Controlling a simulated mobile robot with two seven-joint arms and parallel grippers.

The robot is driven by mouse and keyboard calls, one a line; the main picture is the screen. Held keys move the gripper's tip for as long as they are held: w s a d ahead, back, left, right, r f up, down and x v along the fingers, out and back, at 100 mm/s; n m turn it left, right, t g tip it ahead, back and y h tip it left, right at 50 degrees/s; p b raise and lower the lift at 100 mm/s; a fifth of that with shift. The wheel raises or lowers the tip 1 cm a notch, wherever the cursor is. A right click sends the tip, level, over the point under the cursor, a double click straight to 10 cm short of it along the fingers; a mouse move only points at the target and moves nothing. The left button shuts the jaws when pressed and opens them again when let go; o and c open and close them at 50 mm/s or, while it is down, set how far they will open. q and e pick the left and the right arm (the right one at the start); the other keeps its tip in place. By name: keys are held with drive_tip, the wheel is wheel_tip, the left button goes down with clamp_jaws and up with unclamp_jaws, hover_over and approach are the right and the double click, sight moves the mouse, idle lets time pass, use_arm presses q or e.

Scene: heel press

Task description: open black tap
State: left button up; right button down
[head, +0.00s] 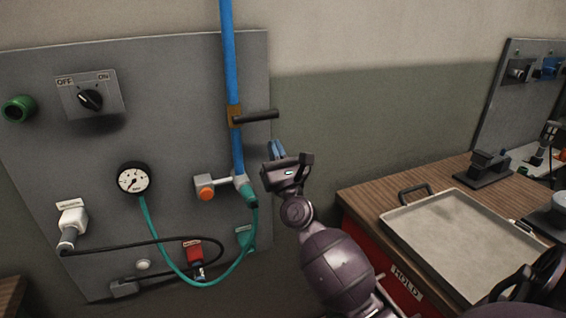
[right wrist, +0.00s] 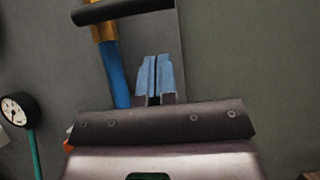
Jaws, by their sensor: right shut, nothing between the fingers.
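The black tap handle (head: 256,116) sticks out to the right from a brass valve body (head: 234,117) on a blue vertical pipe (head: 231,60). The handle lies about level, across the pipe. It also shows at the top of the right wrist view (right wrist: 122,10), with the brass body under its left part. My right gripper (head: 276,150) is just below the handle and apart from it. Its blue fingers (right wrist: 155,76) are shut with nothing between them and point up towards the panel. My left gripper is not in view.
The grey panel (head: 180,140) carries a dial switch (head: 90,99), a gauge (head: 133,178), an orange button (head: 206,193) and hoses. At the right, a wooden bench (head: 370,197) holds a metal tray (head: 460,228). The wall right of the handle is clear.

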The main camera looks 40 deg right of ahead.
sight(255, 117)
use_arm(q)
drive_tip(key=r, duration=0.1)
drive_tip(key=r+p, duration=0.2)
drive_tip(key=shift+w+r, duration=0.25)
use_arm(e)
drive_tip(key=r, duration=0.2)
drive_tip(key=w+r, duration=0.1)
drive_tip(key=r, duration=0.1)
drive_tip(key=shift+w+d+r, duration=0.15)
drive_tip(key=shift+d, duration=0.05)
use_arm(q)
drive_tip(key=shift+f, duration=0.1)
